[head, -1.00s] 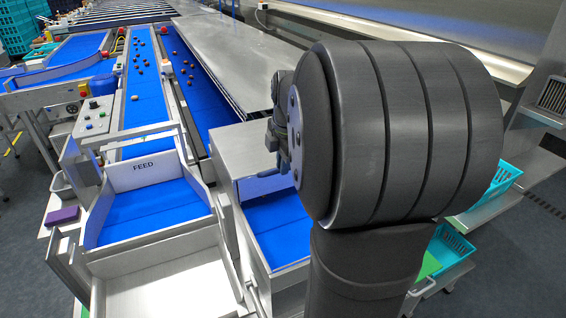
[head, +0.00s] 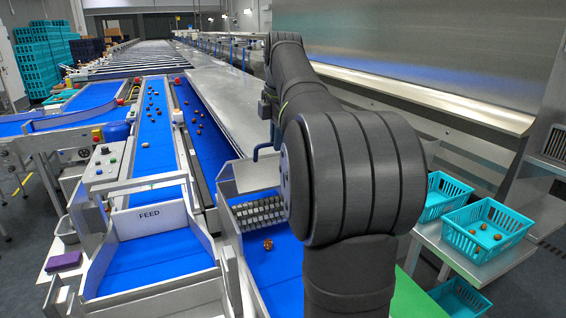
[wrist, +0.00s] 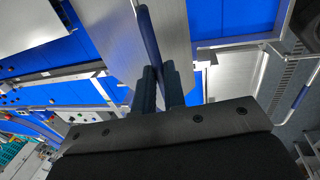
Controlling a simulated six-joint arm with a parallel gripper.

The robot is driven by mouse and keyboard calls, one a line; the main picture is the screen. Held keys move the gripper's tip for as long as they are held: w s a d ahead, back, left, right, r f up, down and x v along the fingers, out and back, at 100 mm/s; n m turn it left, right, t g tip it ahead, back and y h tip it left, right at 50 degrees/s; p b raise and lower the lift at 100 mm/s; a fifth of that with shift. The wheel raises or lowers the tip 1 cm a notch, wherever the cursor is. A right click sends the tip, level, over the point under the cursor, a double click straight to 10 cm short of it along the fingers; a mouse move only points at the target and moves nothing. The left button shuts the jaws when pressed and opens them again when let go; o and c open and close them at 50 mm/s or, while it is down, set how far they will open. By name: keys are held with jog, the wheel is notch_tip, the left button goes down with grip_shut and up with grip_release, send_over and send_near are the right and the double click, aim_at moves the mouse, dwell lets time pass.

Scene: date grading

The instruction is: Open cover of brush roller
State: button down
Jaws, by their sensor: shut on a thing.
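The brush roller's cover (head: 256,174) is a grey metal panel standing raised and tilted in the head view, with a blue handle (head: 263,150) at its upper edge. Below it the grey bristled brush roller (head: 258,212) shows uncovered across the blue belt. My gripper (head: 271,128) is at the handle, partly hidden by my arm. In the wrist view my gripper (wrist: 160,75) has its two dark fingers shut on the blue handle bar (wrist: 148,35). A grey metal panel, seemingly the cover (wrist: 118,30), lies behind the fingers. The cover's right side is hidden by my arm.
A brown date (head: 268,245) lies on the blue belt in front of the roller. The FEED tray (head: 150,250) stands left. Teal baskets (head: 486,228) stand on a bench at the right. A long metal cover plate (head: 225,100) runs behind.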

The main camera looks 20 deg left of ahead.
jog(key=w+a+r, duration=0.4)
jog(key=shift+a, duration=0.15)
dwell(0.4)
jog(key=c, duration=1.5)
grip_release()
jog(key=shift+w+a+f, duration=0.1)
jog(key=shift+w, duration=0.05)
jog(key=shift+r, duration=0.2)
jog(key=shift+d, duration=0.2)
